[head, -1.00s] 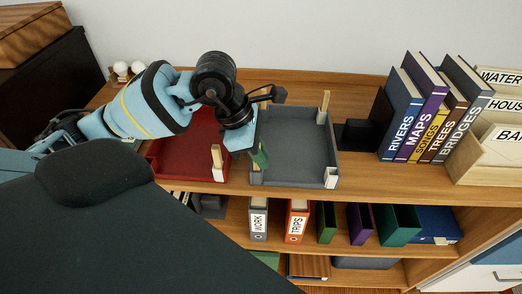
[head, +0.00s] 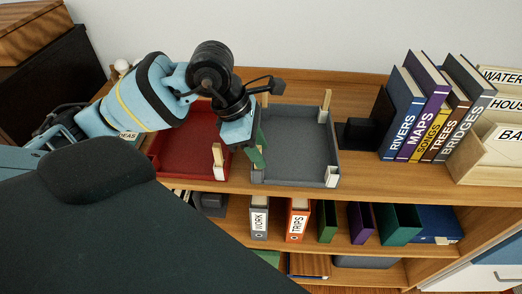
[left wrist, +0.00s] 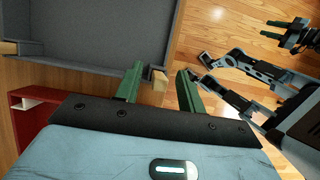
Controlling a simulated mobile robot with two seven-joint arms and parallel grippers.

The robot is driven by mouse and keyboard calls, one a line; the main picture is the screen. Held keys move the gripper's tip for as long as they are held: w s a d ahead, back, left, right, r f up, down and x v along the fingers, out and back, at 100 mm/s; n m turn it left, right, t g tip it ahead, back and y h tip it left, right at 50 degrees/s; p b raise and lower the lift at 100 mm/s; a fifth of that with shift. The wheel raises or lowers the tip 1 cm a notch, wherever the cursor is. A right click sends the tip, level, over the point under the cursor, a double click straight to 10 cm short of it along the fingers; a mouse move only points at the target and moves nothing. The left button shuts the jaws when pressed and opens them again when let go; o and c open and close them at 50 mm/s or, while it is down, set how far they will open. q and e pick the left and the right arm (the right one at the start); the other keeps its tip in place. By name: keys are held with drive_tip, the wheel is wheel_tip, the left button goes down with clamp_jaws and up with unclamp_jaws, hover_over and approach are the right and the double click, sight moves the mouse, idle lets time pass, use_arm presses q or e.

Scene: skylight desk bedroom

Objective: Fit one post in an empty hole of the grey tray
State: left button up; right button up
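The grey tray (head: 295,140) sits on the shelf top. Wooden posts stand at its back left (head: 265,100) and back right (head: 325,105) corners; its front right corner has an empty-looking white socket (head: 331,176). My left gripper (head: 257,150) is at the tray's front left corner. I cannot tell how deep the post sits. My right gripper seems to show, small, in the left wrist view (left wrist: 298,38); its opening is unclear.
A red tray (head: 168,160) with a post (head: 218,160) at its front right corner stands left of the grey tray. A black bookend (head: 357,133) and books (head: 430,110) stand to the right. Binders (head: 297,222) fill the shelf below.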

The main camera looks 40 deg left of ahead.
use_arm(q)
drive_tip(key=v, duration=0.6)
drive_tip(key=shift+s, duration=0.1)
idle(0.8)
